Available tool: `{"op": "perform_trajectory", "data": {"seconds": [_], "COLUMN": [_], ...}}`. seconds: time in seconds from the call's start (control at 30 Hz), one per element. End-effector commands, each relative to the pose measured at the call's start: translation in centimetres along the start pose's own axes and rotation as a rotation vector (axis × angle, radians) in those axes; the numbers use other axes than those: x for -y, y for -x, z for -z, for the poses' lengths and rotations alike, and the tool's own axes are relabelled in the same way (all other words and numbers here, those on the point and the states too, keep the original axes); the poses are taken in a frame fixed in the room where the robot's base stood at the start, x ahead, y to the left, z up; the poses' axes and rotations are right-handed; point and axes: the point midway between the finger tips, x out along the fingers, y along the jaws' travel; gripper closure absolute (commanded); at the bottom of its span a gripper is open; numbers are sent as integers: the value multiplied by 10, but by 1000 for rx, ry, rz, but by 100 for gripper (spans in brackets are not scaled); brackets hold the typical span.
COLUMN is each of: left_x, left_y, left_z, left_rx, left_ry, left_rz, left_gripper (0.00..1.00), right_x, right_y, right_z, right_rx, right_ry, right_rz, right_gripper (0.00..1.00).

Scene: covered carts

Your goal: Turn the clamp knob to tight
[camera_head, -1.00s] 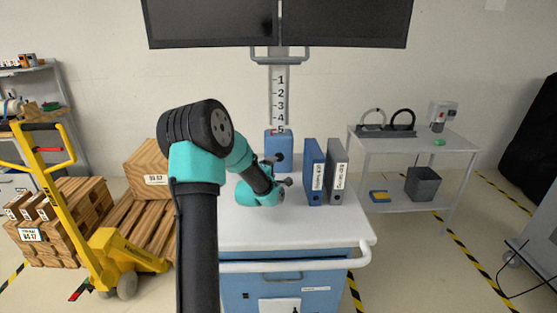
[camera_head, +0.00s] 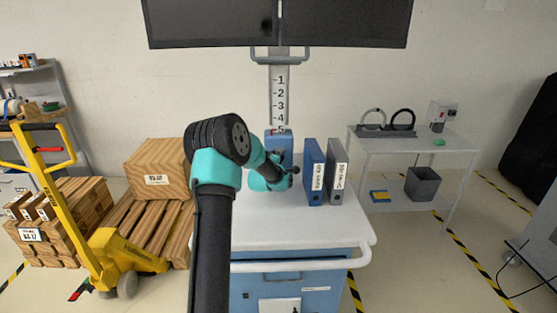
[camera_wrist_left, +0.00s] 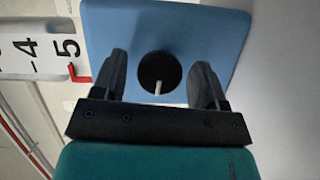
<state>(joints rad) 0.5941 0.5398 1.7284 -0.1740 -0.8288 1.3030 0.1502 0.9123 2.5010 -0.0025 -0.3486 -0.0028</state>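The clamp is a blue block (camera_head: 278,141) at the foot of the white numbered column (camera_head: 279,92). It also fills the upper middle of the left wrist view (camera_wrist_left: 207,25). Its round black knob (camera_wrist_left: 151,66) faces the wrist camera, with a white pointer line running down from its middle. My left gripper (camera_wrist_left: 160,62) is open, one dark finger on each side of the knob, with visible gaps to it. In the head view my left arm hides the knob and most of the gripper. My right gripper is in neither view.
A blue binder (camera_head: 313,172) and a grey binder (camera_head: 336,171) stand on the cart top (camera_head: 300,232), close right of my left wrist. Two dark monitors (camera_head: 345,22) hang above the column. A yellow pallet jack (camera_head: 110,258) is at left. The front of the cart top is clear.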

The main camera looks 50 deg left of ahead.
Motion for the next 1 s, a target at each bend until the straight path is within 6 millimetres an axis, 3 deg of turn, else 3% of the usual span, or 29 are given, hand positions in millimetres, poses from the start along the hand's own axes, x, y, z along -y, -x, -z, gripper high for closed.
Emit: {"op": "perform_trajectory", "data": {"seconds": [0.47,1.0], "left_x": [0,-1], "left_y": [0,0], "left_z": [0,0], "left_rx": [0,1], "left_ry": [0,-110], "left_rz": [0,45], "left_gripper": [79,79], "right_x": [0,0], "right_y": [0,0], "right_z": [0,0], "right_rx": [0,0], "right_ry": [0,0], "right_rz": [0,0], "right_gripper": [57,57]}}
